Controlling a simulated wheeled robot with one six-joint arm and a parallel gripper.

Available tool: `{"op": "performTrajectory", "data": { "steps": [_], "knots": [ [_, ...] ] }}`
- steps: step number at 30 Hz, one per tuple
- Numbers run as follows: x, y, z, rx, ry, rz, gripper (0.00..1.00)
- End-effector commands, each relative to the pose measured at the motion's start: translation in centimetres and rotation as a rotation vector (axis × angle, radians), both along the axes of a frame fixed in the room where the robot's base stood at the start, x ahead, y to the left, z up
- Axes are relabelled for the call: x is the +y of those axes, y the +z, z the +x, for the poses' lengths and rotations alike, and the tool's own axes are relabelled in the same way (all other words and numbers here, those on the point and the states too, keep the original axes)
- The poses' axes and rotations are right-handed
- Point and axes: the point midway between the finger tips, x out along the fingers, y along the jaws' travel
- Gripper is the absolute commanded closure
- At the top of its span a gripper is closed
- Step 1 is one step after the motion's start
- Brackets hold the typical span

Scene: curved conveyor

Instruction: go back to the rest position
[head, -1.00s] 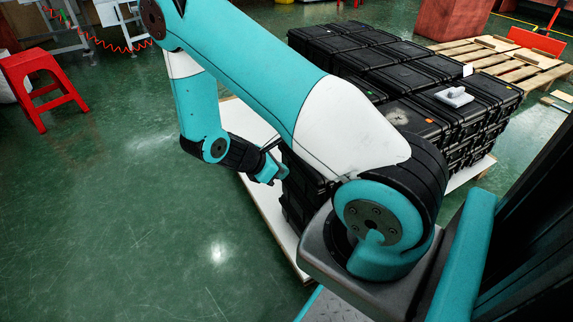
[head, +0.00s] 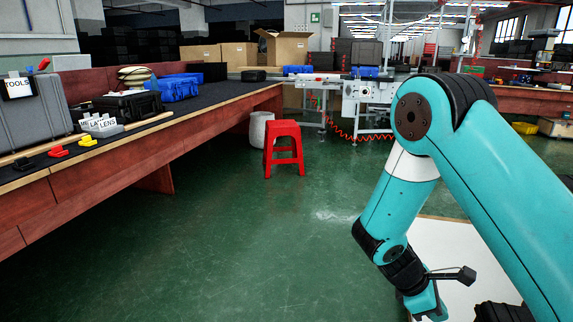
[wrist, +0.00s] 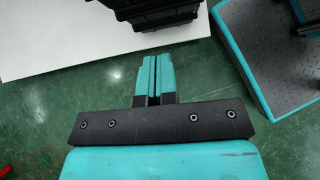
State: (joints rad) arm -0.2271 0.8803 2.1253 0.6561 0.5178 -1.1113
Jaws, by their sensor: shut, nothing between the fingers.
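My gripper (wrist: 153,78) shows in the wrist view with its two teal fingers together and nothing between them. It points down above the green floor, close to the edge of a white board (wrist: 60,35). In the head view my arm is folded at the right, with the gripper (head: 436,312) low near the bottom edge, where its tips are hard to make out.
Black cases (wrist: 155,10) stand on the white board just beyond my fingers. My base (wrist: 275,45) is at the right. A red stool (head: 284,148) stands mid-floor. A long workbench (head: 150,135) with cases runs along the left. Green floor between is clear.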

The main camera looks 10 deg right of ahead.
Motion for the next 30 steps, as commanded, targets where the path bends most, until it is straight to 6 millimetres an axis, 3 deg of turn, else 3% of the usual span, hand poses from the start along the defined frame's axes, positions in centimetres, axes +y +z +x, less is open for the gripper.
{"op": "performTrajectory", "data": {
  "steps": [5,8,15,21,27,30],
  "knots": [
    [5.0,5.1,0.1,-0.186,-0.145,0.198,1.0],
    [8.6,8.6,-1.0,-0.277,-0.245,0.34,1.0],
    [15.9,17.0,-6.1,-0.384,-0.437,0.653,1.0],
    [19.5,21.5,-11.0,-0.388,-0.519,0.82,1.0],
    [21.6,25.0,-15.7,-0.367,-0.564,0.935,1.0],
    [21.5,28.0,-15.4,-0.364,-0.566,0.927,1.0]
  ]
}}
